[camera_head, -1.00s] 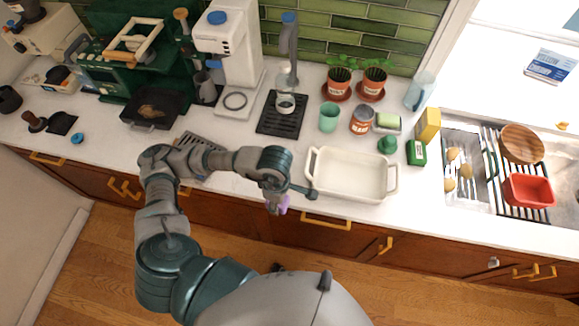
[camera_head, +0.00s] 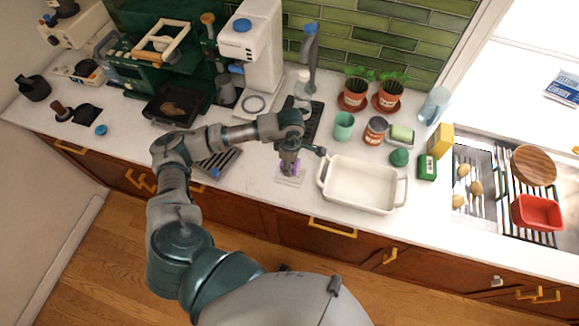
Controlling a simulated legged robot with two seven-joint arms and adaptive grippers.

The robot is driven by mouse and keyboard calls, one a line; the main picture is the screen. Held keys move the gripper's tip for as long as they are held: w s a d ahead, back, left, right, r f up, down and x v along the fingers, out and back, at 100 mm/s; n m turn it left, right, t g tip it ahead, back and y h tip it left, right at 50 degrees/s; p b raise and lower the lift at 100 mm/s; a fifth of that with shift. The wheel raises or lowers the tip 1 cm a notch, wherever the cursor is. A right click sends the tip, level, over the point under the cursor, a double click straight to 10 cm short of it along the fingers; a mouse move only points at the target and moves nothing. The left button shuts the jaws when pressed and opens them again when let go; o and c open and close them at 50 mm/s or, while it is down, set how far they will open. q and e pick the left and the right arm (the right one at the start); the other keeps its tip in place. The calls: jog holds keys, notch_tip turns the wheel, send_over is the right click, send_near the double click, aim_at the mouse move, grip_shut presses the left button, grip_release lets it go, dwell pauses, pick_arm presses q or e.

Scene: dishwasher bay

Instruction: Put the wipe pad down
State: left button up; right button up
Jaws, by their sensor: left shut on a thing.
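My left gripper (camera_head: 288,166) is over the counter, left of the white baking dish, pointing down. A small pale flat tray-like piece (camera_head: 290,179) lies on the counter right below the gripper, near the front edge. I cannot tell whether the pad touches it. My right gripper is not in view.
The white baking dish (camera_head: 362,186) stands close to the right of the gripper. A dark slotted mat (camera_head: 313,122) lies behind. A dark grate (camera_head: 220,161) is to the left. A green cup (camera_head: 344,126) and a can (camera_head: 376,130) stand behind the dish.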

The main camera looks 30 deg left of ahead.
pick_arm(q)
jog(key=f, duration=0.3)
jog(key=shift+s+d+p, duration=0.1)
jog(key=shift+d+p, duration=0.15)
jog(key=shift+p, duration=0.15)
jog(key=shift+f, duration=0.1)
jog(key=shift+a, duration=0.1)
jog(key=o, duration=1)
jog(key=shift+a+f, duration=0.1)
jog(key=shift+a, duration=0.1)
jog(key=shift+o, duration=0.2)
